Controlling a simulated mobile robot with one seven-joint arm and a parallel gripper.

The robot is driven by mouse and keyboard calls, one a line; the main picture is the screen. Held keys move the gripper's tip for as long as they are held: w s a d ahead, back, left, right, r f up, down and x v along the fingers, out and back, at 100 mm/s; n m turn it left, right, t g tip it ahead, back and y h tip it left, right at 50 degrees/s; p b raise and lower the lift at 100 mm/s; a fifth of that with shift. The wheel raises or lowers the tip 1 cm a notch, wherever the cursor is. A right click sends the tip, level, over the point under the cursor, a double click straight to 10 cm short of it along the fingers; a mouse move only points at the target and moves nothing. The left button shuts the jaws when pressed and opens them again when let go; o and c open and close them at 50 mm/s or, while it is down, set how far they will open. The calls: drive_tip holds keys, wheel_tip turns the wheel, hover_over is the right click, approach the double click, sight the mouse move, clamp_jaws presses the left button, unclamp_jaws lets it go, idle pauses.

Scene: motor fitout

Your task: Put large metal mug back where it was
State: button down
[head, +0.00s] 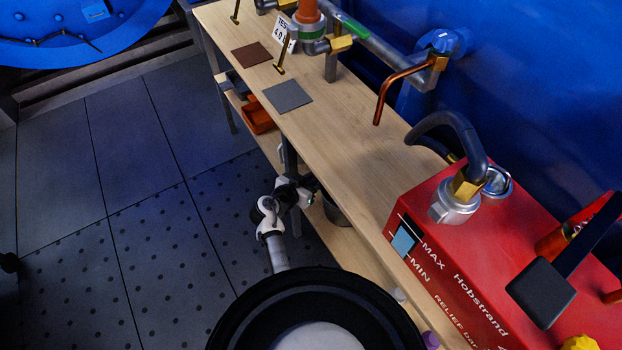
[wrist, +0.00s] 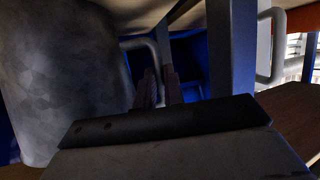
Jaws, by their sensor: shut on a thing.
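The large metal mug (wrist: 60,85) fills the left of the wrist view as a dull grey curved wall. Its pale handle (wrist: 142,43) reaches toward the fingers. My gripper (wrist: 160,88) is shut on this handle, with the mug body just left of the fingers. In the head view my gripper (head: 310,190) is at the bench's front edge, below the top. A small grey part of the mug (head: 336,213) shows there between the bench top and the lower shelf; the rest is hidden. I cannot tell whether the mug touches the shelf.
The wooden bench top (head: 340,165) overhangs the lower shelf (head: 338,246). A bench leg (head: 290,160) stands close to my gripper. An orange bin (head: 258,115) is farther along the shelf. A red machine (head: 450,270) stands on the bench. The floor (head: 130,220) at left is clear.

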drive_tip(key=c, duration=1.5)
unclamp_jaws()
drive_tip(key=shift+r, duration=0.1)
drive_tip(key=v, duration=1.2)
